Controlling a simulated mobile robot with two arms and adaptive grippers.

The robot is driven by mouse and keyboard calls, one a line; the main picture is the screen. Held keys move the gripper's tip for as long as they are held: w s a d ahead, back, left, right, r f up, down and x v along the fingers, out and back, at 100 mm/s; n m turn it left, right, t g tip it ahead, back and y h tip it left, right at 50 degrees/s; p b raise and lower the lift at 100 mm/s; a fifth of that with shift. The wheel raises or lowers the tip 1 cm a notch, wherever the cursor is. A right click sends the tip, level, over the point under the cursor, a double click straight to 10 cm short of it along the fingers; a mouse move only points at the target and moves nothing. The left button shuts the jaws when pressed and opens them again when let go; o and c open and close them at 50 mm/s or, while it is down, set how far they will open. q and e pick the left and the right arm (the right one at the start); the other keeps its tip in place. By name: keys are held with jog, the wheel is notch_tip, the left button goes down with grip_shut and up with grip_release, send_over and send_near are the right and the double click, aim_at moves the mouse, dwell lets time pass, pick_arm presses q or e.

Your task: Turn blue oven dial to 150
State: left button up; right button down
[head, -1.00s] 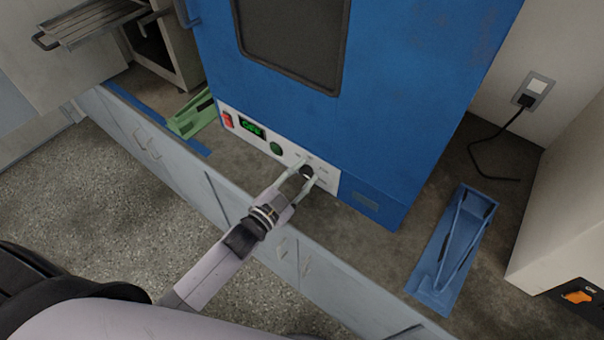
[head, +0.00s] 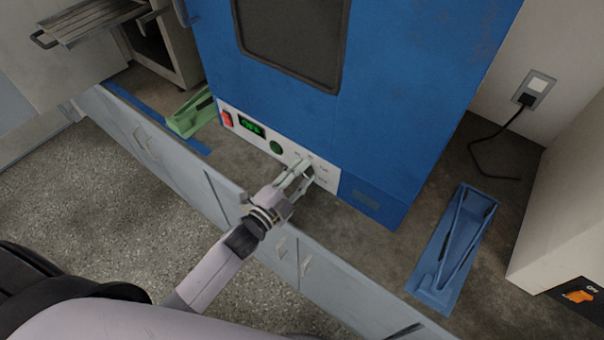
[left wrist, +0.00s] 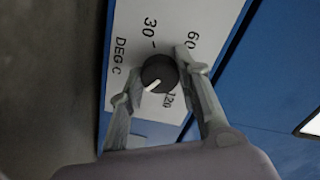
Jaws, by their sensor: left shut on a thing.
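The blue oven (head: 400,90) stands on the counter with a white control panel (head: 232,132) along its lower front. Its black dial (left wrist: 158,70) shows in the left wrist view, with a white pointer mark toward the lower left. The labels 30, 60, 120 and DEG C are readable around it. No 150 label is readable; the fingers cover part of the scale. My left gripper (head: 304,177) is shut on the dial, one finger on each side; it also shows in the left wrist view (left wrist: 154,74). In the head view the gripper mostly hides the dial. My right gripper is not in view.
A red switch (head: 227,118), a green display (head: 252,127) and a green button (head: 277,148) sit left of the dial. A blue rack-like stand (head: 450,250) lies right of the oven, a green one (head: 190,117) left. A wall socket (head: 535,90) holds a black plug and cord.

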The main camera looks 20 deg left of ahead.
pick_arm(q)
jog(key=shift+f, duration=0.1)
jog(key=o, duration=1.1)
jog(key=shift+o, duration=0.2)
jog(key=v, duration=1.2)
